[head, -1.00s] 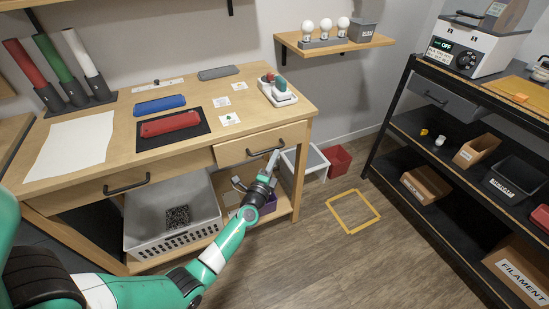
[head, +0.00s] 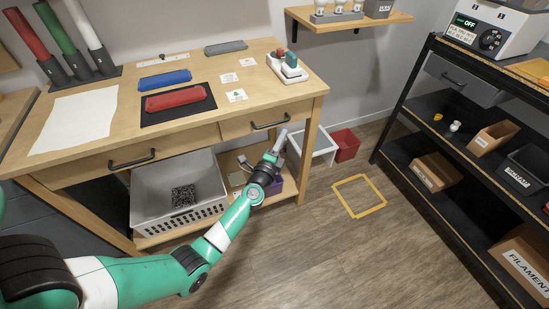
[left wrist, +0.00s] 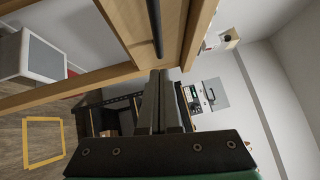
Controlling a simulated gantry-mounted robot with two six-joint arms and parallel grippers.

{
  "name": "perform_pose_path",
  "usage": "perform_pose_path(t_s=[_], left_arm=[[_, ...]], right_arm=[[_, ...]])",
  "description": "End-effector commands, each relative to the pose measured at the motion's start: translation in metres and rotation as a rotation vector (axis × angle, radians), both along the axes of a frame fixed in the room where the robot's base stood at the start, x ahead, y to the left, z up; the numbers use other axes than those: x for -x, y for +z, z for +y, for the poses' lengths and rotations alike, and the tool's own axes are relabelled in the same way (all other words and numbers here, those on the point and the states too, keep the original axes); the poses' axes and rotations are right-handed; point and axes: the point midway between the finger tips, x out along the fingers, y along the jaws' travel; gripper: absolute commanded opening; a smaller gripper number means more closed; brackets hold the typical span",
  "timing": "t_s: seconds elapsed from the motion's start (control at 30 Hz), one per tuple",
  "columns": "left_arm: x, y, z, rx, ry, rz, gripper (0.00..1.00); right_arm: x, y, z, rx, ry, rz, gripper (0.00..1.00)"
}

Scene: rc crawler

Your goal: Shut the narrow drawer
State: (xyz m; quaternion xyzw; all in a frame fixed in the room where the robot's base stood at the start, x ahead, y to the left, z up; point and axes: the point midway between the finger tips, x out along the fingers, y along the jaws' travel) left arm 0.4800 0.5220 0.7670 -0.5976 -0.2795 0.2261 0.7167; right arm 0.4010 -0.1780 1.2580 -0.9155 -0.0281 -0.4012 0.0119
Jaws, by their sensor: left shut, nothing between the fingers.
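The narrow drawer (head: 243,127) is the right-hand drawer under the light wooden workbench, with a dark bar handle (head: 270,124). Its front looks about flush with the bench; I cannot tell whether a small gap remains. My left gripper (head: 282,136) is shut and empty, just below and in front of the drawer's right half. In the left wrist view the shut fingers (left wrist: 163,80) point at the drawer front (left wrist: 128,22), beside the dark handle (left wrist: 155,28). I cannot tell whether they touch it. My right gripper is not in view.
The wide drawer (head: 85,165) is to the left. A grey basket (head: 150,205) and a purple bin (head: 275,186) are on the shelf below. A white bin (head: 318,148) and a red bin (head: 346,143) stand right of the bench. The floor around the yellow square (head: 359,196) is clear.

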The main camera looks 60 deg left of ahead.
Motion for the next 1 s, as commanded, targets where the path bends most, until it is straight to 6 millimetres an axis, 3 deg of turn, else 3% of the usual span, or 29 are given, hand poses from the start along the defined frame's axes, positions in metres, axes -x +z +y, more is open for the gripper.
perform_pose_path(t_s=[0.2,0.43,0.9,1.0], left_arm=[[0.041,-0.009,-0.042,0.002,-0.006,0.003,0.00],[0.069,-0.015,-0.068,0.001,-0.006,0.003,0.00],[0.073,-0.015,-0.071,0.001,-0.006,0.002,0.00],[0.066,-0.011,-0.079,-0.004,-0.027,-0.007,0.00]], right_arm=[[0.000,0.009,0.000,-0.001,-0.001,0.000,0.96],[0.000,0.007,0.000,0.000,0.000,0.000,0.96],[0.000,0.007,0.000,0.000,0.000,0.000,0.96],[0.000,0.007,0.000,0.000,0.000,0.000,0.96]])
